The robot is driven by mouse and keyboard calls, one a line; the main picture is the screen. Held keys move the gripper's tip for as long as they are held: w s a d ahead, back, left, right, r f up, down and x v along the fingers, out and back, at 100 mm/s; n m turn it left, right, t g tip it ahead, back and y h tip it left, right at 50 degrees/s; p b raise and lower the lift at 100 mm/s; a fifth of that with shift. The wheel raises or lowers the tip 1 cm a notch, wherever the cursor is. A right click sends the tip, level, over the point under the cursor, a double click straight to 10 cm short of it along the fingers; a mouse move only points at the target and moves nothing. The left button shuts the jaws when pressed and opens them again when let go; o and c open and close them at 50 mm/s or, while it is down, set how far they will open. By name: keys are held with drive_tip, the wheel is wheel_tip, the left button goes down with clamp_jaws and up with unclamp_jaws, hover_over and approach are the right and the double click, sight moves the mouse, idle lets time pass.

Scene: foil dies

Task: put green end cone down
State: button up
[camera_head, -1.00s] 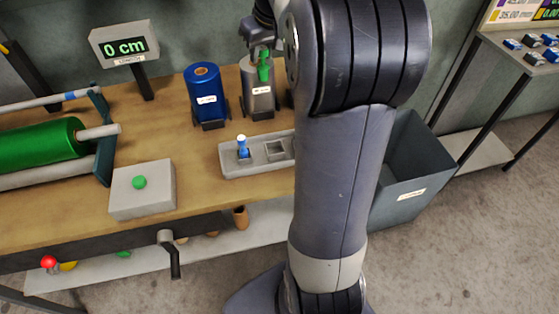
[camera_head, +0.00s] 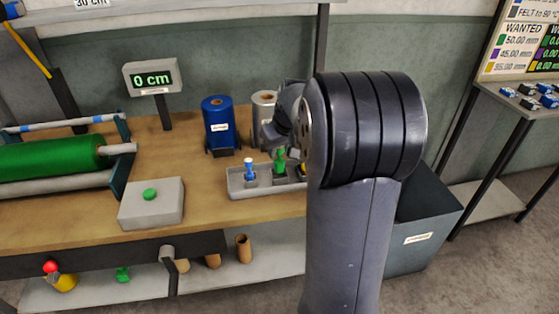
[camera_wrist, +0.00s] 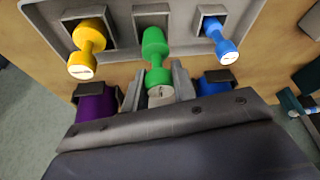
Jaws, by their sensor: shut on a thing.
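The green end cone (camera_head: 280,163) is held by my gripper (camera_head: 287,147) above or at the middle socket of the grey tray (camera_head: 240,192). The wrist view shows the cone (camera_wrist: 156,48) between the jaws (camera_wrist: 160,84), its far end near the middle socket (camera_wrist: 152,17). I cannot tell whether it touches the socket. The blue end cone (camera_head: 249,168) stands in one side socket and shows in the wrist view (camera_wrist: 220,40). The yellow end cone (camera_wrist: 88,45) stands in the other side socket. My arm mostly hides it in the head view.
The blue roll (camera_head: 219,125) and silver roll (camera_head: 264,106) stand behind the tray; a purple roll (camera_wrist: 95,107) shows in the wrist view. A button box (camera_head: 150,203) and a 0 cm display (camera_head: 151,78) are to the left. A grey bin (camera_head: 422,225) stands right of the bench.

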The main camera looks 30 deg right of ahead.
sight(281, 154)
drive_tip(key=shift+f, duration=1.65)
drive_tip(key=shift+f, duration=0.2)
drive_tip(key=o, duration=1)
drive_tip(key=shift+s+r, duration=0.1)
drive_tip(key=shift+r, duration=0.5)
drive_tip(key=v, duration=1.1)
drive_tip(key=shift+r, duration=0.1)
